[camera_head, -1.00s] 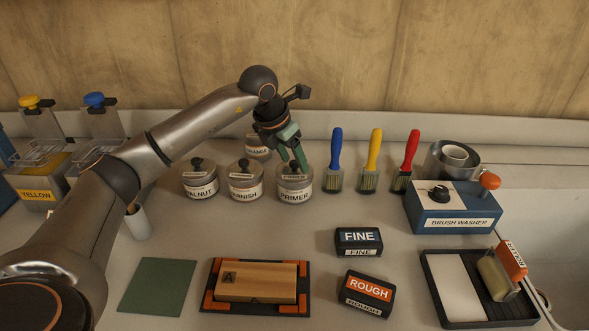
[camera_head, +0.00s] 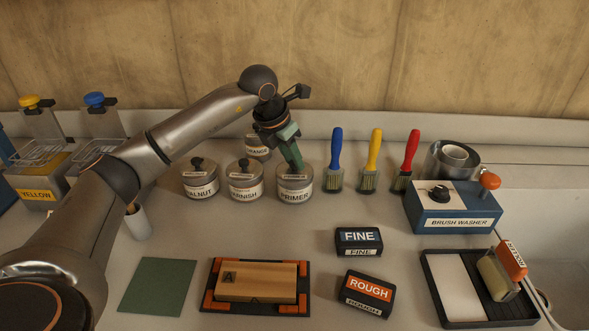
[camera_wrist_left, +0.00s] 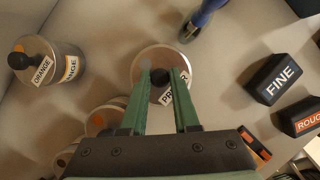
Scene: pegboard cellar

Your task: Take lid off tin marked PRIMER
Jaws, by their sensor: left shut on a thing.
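The tin marked PRIMER (camera_head: 294,190) stands upright on the bench, at the right end of the front row of tins. Its lid with a dark knob (camera_wrist_left: 160,76) shows in the left wrist view. My left gripper (camera_head: 295,166) is over this tin, with its green fingers pointing down. The fingers are shut on the knob of the lid, one on each side of it. The lid appears to sit on the tin. The fingers hide part of the knob and the lid in the head view. My right gripper is not in view.
The VARNISH tin (camera_head: 246,188) and the WALNUT tin (camera_head: 200,184) stand to the left. The ORANGE tin (camera_head: 257,150) is behind. Blue (camera_head: 335,160), yellow (camera_head: 371,160) and red brushes (camera_head: 406,160) stand to the right.

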